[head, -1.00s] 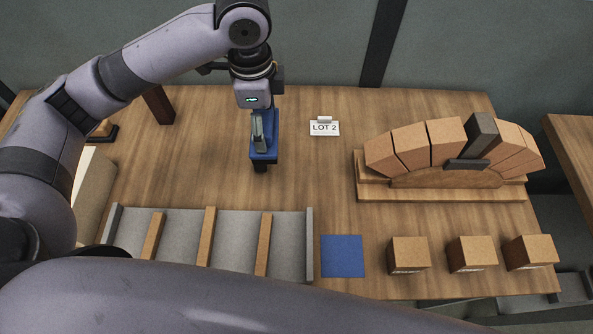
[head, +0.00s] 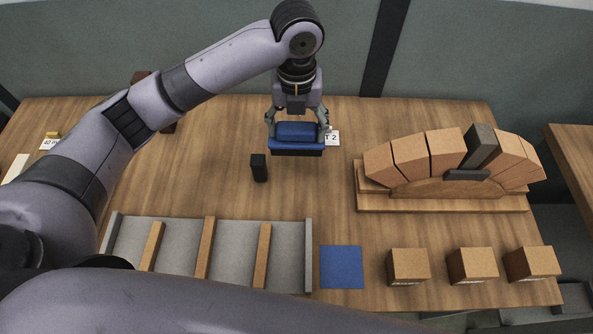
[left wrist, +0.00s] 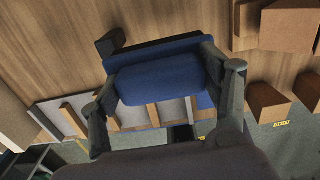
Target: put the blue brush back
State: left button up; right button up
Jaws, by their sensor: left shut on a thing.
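The blue brush (head: 297,132) has a blue padded top, a wider blue base and a dark underside. My left gripper (head: 298,122) is shut on it, one finger at each end. The brush appears held above the table behind a small black block (head: 259,167). In the left wrist view the brush (left wrist: 160,82) lies across between the fingers (left wrist: 160,68), with the black block (left wrist: 110,43) beyond it. A flat blue square (head: 341,267) lies bare at the table's front. My right gripper is not in view.
A brick arch on a wooden stand (head: 440,203) is at the right. Several loose bricks (head: 408,266) stand along the front right. A grey tray with wooden slats (head: 184,250) is at the front left.

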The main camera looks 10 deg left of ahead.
pick_arm(q)
notch_tip(320, 180, down, 16)
jog(key=shift+r+p, duration=0.25)
jog(key=shift+p, duration=0.75)
jog(key=shift+f, duration=0.35)
jog(key=shift+f, duration=0.1)
jog(key=o, duration=1.1)
jog(key=shift+c, duration=0.2)
jog(key=shift+o, duration=0.3)
